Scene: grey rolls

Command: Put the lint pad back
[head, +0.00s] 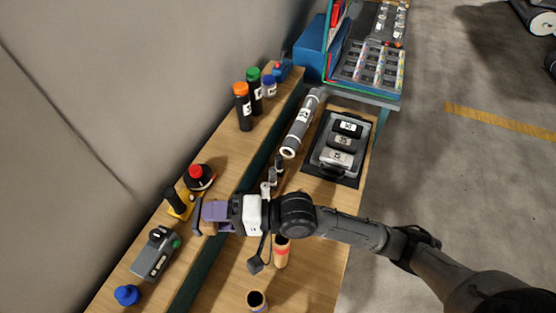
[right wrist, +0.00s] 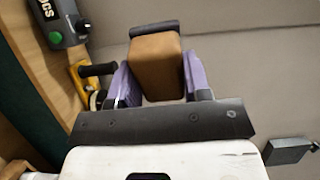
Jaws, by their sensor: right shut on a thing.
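My right gripper (head: 213,216), with purple fingers, is shut on a tan block with a dark grey edge, which I take to be the lint pad (right wrist: 157,62). In the right wrist view the pad sits between the two fingers of the gripper (right wrist: 154,82). In the head view the fingers hide most of the pad, and only its brown and dark end (head: 197,218) shows at the fingertips. The gripper is over the left wooden shelf, beside a yellow tool. I cannot tell its height above the shelf. My left gripper is not in view.
The yellow tool with a black knob (head: 177,200), a red-topped round item (head: 199,177), a grey device (head: 156,255) and a blue-capped item (head: 127,295) stand on the shelf. Bottles (head: 243,107) stand farther back. A grey roll (head: 302,125) and black tray (head: 318,176) lie right.

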